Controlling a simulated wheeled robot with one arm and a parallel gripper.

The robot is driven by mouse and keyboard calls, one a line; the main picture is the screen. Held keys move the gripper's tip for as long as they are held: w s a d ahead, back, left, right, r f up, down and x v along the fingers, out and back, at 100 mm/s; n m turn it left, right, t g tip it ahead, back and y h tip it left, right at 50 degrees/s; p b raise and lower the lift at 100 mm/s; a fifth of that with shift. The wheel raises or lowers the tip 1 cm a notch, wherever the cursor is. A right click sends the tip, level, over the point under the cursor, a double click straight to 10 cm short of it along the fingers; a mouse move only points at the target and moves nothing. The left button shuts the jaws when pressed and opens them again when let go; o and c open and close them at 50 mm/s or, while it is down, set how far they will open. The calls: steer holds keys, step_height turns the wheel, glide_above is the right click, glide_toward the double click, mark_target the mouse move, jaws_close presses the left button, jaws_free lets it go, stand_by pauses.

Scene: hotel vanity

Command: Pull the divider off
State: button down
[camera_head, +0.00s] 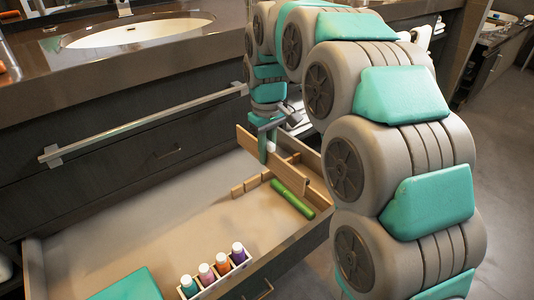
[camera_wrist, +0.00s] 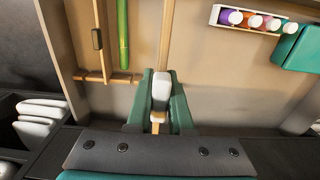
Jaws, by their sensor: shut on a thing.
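The divider (camera_head: 284,174) is a thin wooden board standing on edge in the right part of the open drawer. My gripper (camera_head: 268,143) is over the drawer and shut on the board's upper edge. In the wrist view my gripper (camera_wrist: 161,98) has its two green fingers close together with a white piece between them. A narrow wooden strip (camera_wrist: 164,35) runs away from the fingertips there. A low wooden crosspiece (camera_head: 251,184) meets the board. The fingers hide the exact contact, and I cannot tell whether the board is clear of the drawer floor.
A green stick (camera_head: 293,198) lies beside the board. A small rack (camera_head: 237,270) of several coloured bottles and a teal box (camera_head: 130,286) are at the drawer's near side. White items (camera_wrist: 42,118) lie in a dark compartment beside the drawer. The drawer's left floor is clear.

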steer(key=shift+r+p, duration=0.75)
steer(key=shift+r, duration=1.2)
steer(key=shift+r, duration=0.35)
steer(key=shift+r+p, duration=0.3)
steer(key=shift+r, duration=0.05)
steer(key=shift+r+p, duration=1.8)
steer(key=shift+r, duration=3.85)
